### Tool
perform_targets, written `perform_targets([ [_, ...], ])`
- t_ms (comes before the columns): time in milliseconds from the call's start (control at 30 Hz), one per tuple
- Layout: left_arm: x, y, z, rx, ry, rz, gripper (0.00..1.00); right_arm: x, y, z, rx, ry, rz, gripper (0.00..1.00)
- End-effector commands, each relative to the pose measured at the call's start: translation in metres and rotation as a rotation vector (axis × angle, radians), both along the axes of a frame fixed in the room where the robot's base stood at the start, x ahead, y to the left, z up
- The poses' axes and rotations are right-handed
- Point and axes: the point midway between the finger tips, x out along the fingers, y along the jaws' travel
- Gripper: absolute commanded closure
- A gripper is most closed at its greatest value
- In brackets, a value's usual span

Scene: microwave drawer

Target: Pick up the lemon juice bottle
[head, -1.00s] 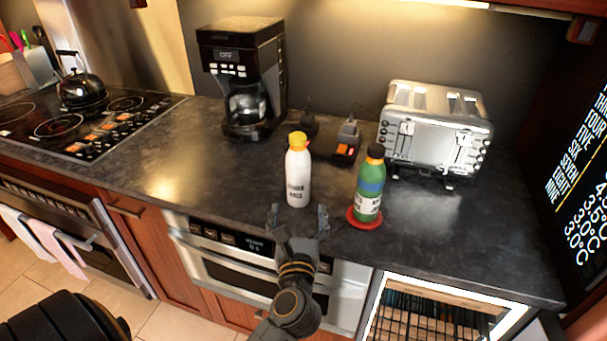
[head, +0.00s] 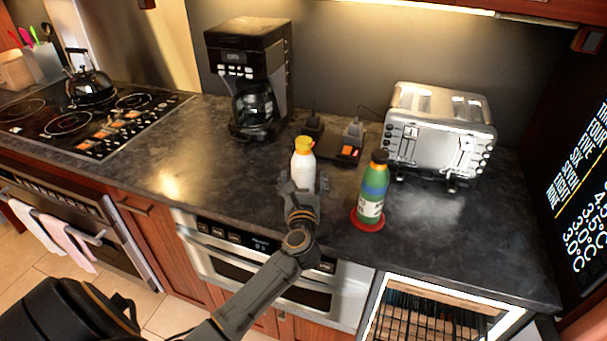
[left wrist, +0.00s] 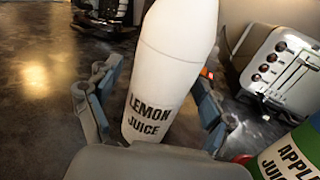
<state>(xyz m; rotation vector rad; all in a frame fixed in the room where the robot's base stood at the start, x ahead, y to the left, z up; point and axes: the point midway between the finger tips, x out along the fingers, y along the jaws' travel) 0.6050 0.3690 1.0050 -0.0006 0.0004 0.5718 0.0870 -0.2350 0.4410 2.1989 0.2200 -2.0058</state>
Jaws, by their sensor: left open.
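The lemon juice bottle (head: 303,165) is white with a yellow cap and stands upright on the dark counter. In the left wrist view the bottle (left wrist: 165,75) shows its "LEMON JUICE" label facing me. My left gripper (head: 303,185) is in front of the bottle and hides its lower part in the head view. In the left wrist view the open fingers of the left gripper (left wrist: 152,105) stand on either side of the bottle, with a visible gap on the left. My right gripper is not in view.
A green apple juice bottle (head: 373,190) stands on a red coaster (head: 367,222) just right of the lemon juice. A toaster (head: 440,130) is behind it, a coffee maker (head: 248,75) at the back left. A small black device (head: 340,143) lies behind the bottles. The counter left is clear.

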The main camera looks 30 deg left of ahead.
Motion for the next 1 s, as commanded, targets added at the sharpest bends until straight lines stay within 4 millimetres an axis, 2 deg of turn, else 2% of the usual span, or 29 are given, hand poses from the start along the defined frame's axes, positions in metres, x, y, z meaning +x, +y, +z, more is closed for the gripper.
perform_targets([
  [300, 0.0048, 0.0027, -0.0007, -0.001, 0.001, -0.001, 0.21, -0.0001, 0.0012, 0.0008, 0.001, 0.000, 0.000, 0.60],
  [600, 0.0046, 0.0027, -0.0007, -0.001, 0.001, -0.001, 0.82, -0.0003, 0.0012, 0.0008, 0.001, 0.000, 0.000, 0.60],
  [700, 0.0048, 0.0027, 0.0011, 0.001, -0.002, -0.001, 0.97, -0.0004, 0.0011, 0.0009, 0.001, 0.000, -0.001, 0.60],
  [1000, 0.0048, 0.0027, 0.0043, -0.001, -0.004, -0.001, 0.98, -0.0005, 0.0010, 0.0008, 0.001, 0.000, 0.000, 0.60],
])
